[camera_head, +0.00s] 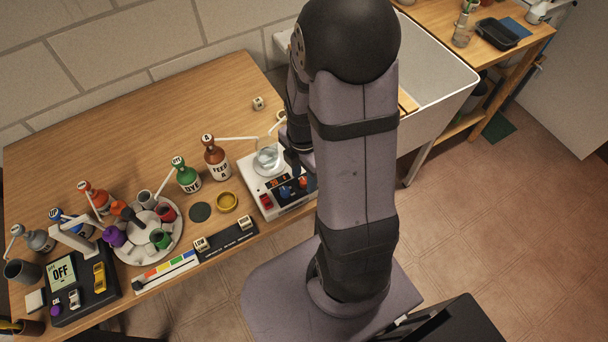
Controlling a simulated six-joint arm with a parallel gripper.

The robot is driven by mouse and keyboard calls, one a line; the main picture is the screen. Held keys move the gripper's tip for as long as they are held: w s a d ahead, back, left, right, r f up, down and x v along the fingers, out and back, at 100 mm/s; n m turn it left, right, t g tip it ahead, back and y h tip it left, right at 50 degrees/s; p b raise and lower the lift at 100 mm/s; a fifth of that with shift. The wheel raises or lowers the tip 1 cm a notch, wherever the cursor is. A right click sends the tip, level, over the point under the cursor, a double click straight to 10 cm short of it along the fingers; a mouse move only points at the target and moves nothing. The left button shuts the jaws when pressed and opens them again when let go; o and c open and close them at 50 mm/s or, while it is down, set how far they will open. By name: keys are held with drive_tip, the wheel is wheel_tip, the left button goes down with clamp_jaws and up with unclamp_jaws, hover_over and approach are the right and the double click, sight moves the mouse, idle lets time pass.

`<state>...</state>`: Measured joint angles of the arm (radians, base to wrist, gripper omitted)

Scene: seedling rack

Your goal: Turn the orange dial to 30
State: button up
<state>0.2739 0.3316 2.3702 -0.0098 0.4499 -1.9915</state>
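The orange dial (303,182) is a small knob on the front panel of a white stirrer-like device (292,205), at the right end of the bench. It sits right of a blue dial (286,191). Its pointer and any scale marks are too small to read. My gripper (296,166) is a dark shape just above and behind the orange dial, beside the device's glass vessel. My own arm hides much of it. I cannot tell whether its fingers are apart or touch the dial.
A glass vessel (267,157) stands on the device, with a red button (266,201) on the panel below. Bottles labelled FEED A (217,165) and DYE (188,178) stand to the left. A white sink (440,88) lies behind my arm. The bench's back left is clear.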

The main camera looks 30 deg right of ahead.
drive_tip(key=shift+f, duration=0.25)
drive_tip(key=shift+c, duration=0.6)
clamp_jaws()
